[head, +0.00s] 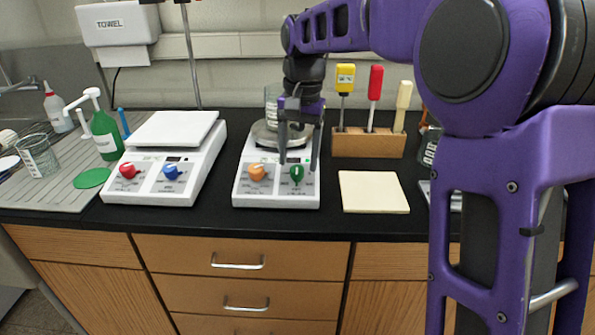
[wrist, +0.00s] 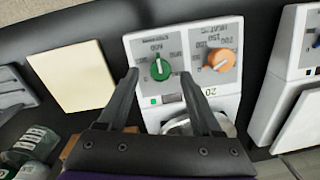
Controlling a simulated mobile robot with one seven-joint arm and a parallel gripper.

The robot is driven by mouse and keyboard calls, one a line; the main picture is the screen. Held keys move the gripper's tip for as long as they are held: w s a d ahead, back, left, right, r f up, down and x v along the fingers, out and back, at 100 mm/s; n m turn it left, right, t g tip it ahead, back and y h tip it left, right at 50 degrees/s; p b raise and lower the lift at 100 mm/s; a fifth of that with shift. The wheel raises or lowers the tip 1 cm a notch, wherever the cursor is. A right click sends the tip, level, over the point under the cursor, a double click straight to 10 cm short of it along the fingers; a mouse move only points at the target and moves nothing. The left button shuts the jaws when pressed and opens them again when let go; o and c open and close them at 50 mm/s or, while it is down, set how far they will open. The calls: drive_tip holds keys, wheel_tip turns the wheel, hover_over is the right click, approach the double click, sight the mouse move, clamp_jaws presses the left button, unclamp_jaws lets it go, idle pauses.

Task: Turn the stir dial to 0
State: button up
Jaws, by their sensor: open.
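The hotplate stirrer (head: 246,190) stands on the black bench and has two dials on its sloped front. The green dial (head: 297,174), which also shows in the wrist view (wrist: 160,70), is beside the orange dial (head: 257,172). Numbers ring the green dial, 600 among them; its white pointer line faces up in the wrist view. HEAT is printed by the orange dial (wrist: 221,60). My gripper (head: 299,165) is open, its fingertips one on each side of the green dial in the wrist view (wrist: 160,75). I cannot tell whether they touch it.
A glass beaker (head: 272,102) sits on the stirrer's plate. A white scale-like device (head: 150,170) with red and blue dials stands left. A cream pad (head: 373,192) lies right, with a wooden tool rack (head: 367,145) behind it.

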sight(297, 173)
drive_tip(key=shift+a+f, duration=0.1)
drive_tip(key=shift+f, duration=1.2)
clamp_jaws()
